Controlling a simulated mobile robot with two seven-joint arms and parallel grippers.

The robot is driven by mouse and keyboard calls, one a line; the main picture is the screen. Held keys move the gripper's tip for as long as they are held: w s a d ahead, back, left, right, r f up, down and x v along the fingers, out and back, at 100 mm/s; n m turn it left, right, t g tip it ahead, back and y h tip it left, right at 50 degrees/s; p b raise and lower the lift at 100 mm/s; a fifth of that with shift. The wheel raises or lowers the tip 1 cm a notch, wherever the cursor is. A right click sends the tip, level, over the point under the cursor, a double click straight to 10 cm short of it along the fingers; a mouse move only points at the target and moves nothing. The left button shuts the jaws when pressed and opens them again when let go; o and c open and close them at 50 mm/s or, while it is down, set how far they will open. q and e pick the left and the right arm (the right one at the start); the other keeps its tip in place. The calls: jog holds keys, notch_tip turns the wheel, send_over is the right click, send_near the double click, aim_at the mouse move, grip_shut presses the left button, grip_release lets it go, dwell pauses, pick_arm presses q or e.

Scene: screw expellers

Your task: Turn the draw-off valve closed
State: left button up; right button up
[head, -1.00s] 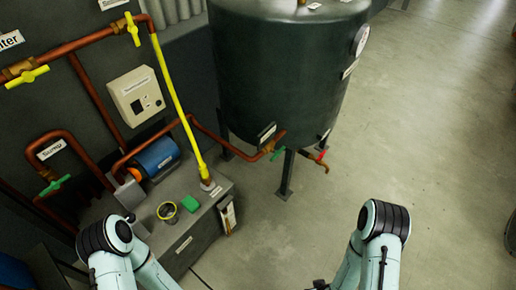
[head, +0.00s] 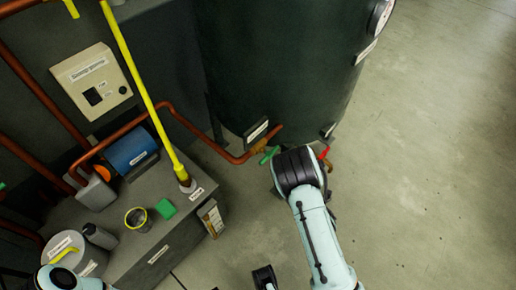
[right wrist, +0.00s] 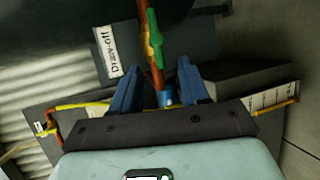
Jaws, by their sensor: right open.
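The draw-off valve is on the copper outlet pipe at the foot of the dark tank (head: 285,70). Its green lever (head: 269,156) shows just left of my right wrist, which partly covers the valve area. In the right wrist view the green lever (right wrist: 153,40) lies roughly along the copper pipe, beside a label reading Draw-off (right wrist: 107,52). My right gripper (right wrist: 159,66) is open, its two blue fingers on either side of the pipe line, with the lever just beyond the tips. Contact cannot be told. My left arm shows at the lower left; its gripper is not seen.
A red-handled tap (head: 324,153) is close to the right of my right wrist. The floor to the right is clear.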

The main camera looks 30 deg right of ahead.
aim_at(269, 154)
jog(key=x, duration=0.4)
jog(key=b+x, duration=0.1)
jog(key=x, duration=0.4)
jog(key=b+x, duration=0.1)
jog(key=x, duration=0.3)
jog(key=shift+w+a+r, duration=0.15)
jog(key=shift+w+r, duration=0.2)
jog(key=shift+w, duration=0.05)
pick_arm(q)
jog(key=shift+t, duration=0.5)
jog(key=w+f, duration=0.1)
jog(key=w+a, duration=0.1)
jog(key=w+f, duration=0.1)
jog(key=shift+a+f, duration=0.25)
jog(key=shift+f, duration=0.05)
pick_arm(e)
grip_shut()
